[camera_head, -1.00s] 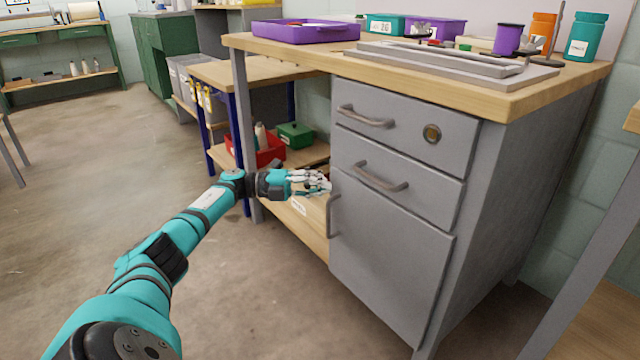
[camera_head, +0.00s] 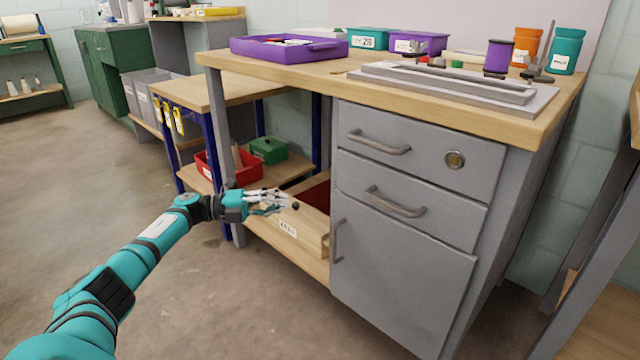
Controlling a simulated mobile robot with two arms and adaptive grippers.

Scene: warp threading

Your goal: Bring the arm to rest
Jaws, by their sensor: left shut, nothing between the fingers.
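My left arm, teal and black, reaches in from the lower left of the head view. My left gripper (camera_head: 284,201) is shut and empty. In the picture it lies in front of the shelf space left of the grey cabinet (camera_head: 395,270), above a labelled wooden box (camera_head: 284,228). It looks apart from the cabinet door handle (camera_head: 337,241). My right gripper is not in view.
A wooden workbench top (camera_head: 440,110) holds a purple tray (camera_head: 288,50), a grey metal tray (camera_head: 450,85), bins and jars. A red bin (camera_head: 233,168) and a green box (camera_head: 268,150) stand on the lower shelf. Open floor (camera_head: 90,160) lies to the left.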

